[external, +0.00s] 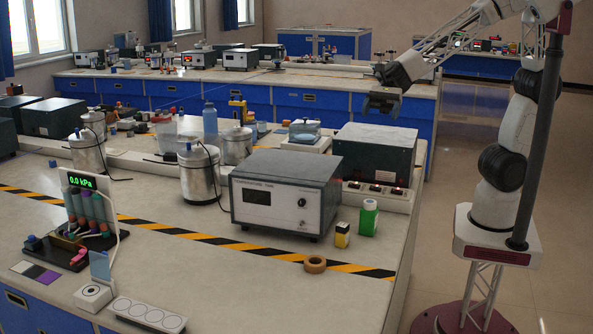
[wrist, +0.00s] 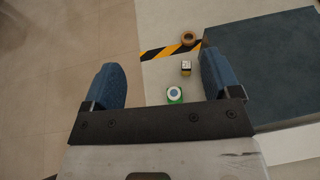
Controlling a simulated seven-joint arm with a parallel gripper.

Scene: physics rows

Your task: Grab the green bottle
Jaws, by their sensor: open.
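The green bottle (external: 368,218) has a pale label and a white cap. It stands upright near the right edge of the bench, beside the grey instrument box. In the wrist view the green bottle (wrist: 175,95) shows from above, between my fingers and close to the gripper's dark crossbar. My gripper (external: 381,104) is high above the bench, above and behind the bottle and apart from it. In the wrist view my gripper (wrist: 165,82) has its two blue fingers wide apart with nothing between them.
A small yellow bottle (external: 342,235) stands just left of the green one. The grey instrument box (external: 285,195) stands close on the left. A power strip (external: 378,194) lies behind. A tape roll (external: 315,264) lies on the striped line in front. The bench edge is close on the right.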

